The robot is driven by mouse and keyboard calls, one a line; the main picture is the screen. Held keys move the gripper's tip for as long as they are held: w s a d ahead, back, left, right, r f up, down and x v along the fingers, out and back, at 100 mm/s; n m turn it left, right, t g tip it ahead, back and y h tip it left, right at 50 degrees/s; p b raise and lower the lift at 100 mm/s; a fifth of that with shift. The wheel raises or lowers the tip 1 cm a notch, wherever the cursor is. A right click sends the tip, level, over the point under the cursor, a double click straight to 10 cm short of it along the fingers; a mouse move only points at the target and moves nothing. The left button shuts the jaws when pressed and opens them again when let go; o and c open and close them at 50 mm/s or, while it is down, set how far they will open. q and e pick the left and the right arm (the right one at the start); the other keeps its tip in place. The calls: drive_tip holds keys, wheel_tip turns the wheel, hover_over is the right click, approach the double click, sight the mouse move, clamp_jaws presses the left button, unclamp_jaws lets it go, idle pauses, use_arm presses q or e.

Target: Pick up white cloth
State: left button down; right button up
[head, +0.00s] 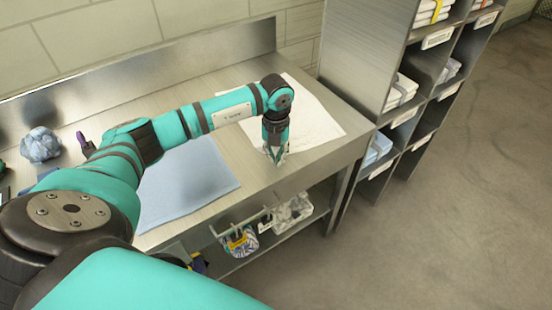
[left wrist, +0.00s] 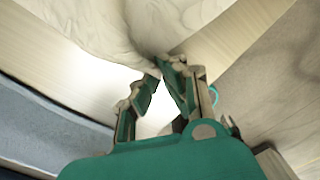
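The white cloth (head: 312,122) lies spread on the right end of the metal workbench, with faint creases. My left gripper (head: 274,157) points down at the cloth's near left edge. In the left wrist view, its fingertips (left wrist: 162,68) are drawn close together at the cloth's edge. The cloth (left wrist: 95,30) fills the upper left there, and its folds converge on the fingertips, so the gripper looks shut on it. The exact pinch is partly hidden by the fingers. My right gripper is not in view.
A blue cloth (head: 190,180) lies flat left of the white one, and a crumpled blue cloth (head: 40,145) sits farther left. A metal shelf unit (head: 352,55) with folded cloths stands right of the bench. A lower shelf holds a white basket (head: 293,211).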

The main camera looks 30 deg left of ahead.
use_arm(q)
wheel_tip(320, 180, up, 12)
drive_tip(key=p, duration=0.7)
drive_tip(key=shift+p, duration=0.4)
drive_tip(key=shift+f, duration=0.1)
wheel_tip(320, 180, up, 36)
drive_tip(key=p, duration=1.1)
drive_tip(key=shift+w+a, duration=0.1)
